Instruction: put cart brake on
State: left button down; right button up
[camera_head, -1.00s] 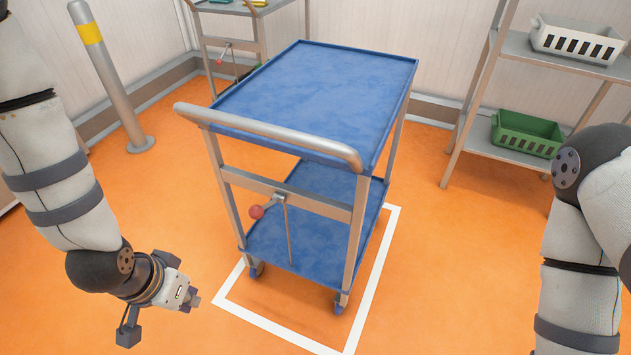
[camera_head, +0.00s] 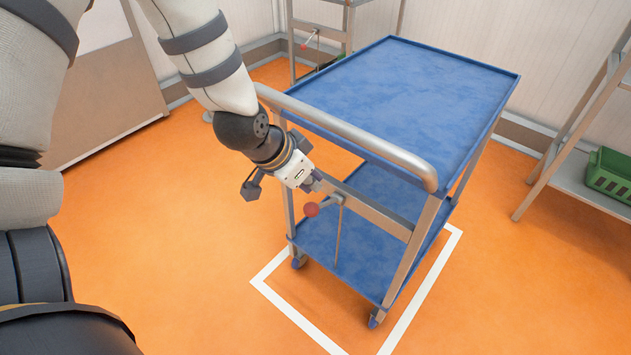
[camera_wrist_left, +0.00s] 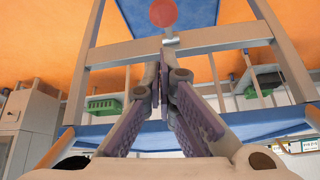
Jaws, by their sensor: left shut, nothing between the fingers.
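The blue cart (camera_head: 410,85) stands with its wheels inside a white floor outline, its grey push handle (camera_head: 345,130) towards me. The brake lever has a red knob (camera_head: 311,210) and hangs on the crossbar (camera_head: 375,209) below the handle. My left gripper (camera_head: 316,184) is shut and empty, just above and beside the knob; I cannot tell whether it touches the lever. In the left wrist view the knob (camera_wrist_left: 163,13) lies beyond the closed fingertips (camera_wrist_left: 165,65), at the top of the picture. My right gripper is not in view.
A shelf rack (camera_head: 575,170) with a green basket (camera_head: 609,177) is at the right. A white line (camera_head: 300,318) marks the orange floor, which is clear in front of the cart.

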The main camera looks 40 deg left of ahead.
pick_arm(q)
jog(key=b, duration=0.1)
send_over(324, 204)
jog(key=s, duration=0.2)
notch_tip(324, 204, down, 5)
jog(key=shift+w+d+f, duration=0.35)
jog(key=shift+w+f, duration=0.05)
jog(key=shift+f, duration=0.15)
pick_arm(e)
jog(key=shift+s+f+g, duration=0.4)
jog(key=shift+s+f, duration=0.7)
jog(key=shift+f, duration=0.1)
